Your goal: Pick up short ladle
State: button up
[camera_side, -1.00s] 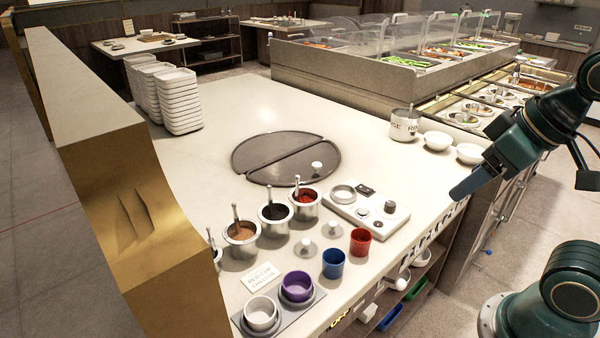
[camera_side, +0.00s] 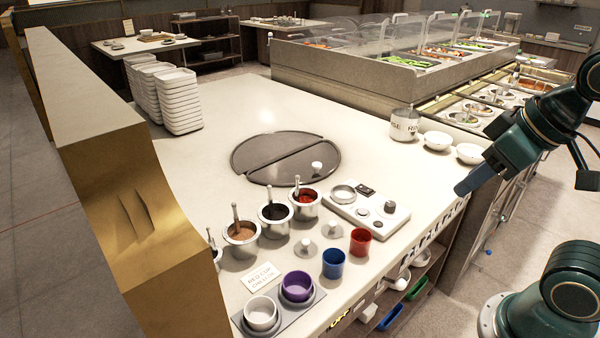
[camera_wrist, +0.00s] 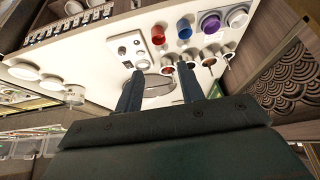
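Several metal sauce wells stand in a row on the counter in the side view, each with a ladle handle sticking up. One ladle (camera_side: 236,216) stands in a brown-filled well (camera_side: 241,241), one (camera_side: 268,192) in a dark-filled well (camera_side: 274,222), and one (camera_side: 297,183) in a red-filled well (camera_side: 305,208). Another handle (camera_side: 211,239) shows at the left, partly hidden by the gold panel. I cannot tell which ladle is the short one. My gripper (camera_side: 462,189) is up at the right, well away from the wells. In the wrist view my gripper (camera_wrist: 160,70) has its fingers apart and empty.
A red cup (camera_side: 360,241), a blue cup (camera_side: 333,264), a purple cup (camera_side: 297,287) and a white cup (camera_side: 261,314) stand at the front. A white panel (camera_side: 368,211) lies right of the wells. White bowls (camera_side: 438,141) are at the right edge.

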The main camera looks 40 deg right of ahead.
jog(key=w+a+r+n, duration=0.2)
jog(key=w+a+r, duration=0.1)
jog(key=w, duration=0.7)
jog(key=n+g+y, duration=0.2)
jog(key=n+y, duration=0.1)
jog(key=n, duration=0.2)
send_over(236, 203)
jog(key=s+d, duration=0.2)
jog(key=s, duration=0.1)
notch_tip(236, 203, down, 13)
jog(key=shift+d+r, duration=0.15)
jog(key=shift+r, duration=0.05)
jog(key=shift+f, duration=0.1)
jog(key=shift+x, duration=4.2)
jog(key=shift+f, duration=0.15)
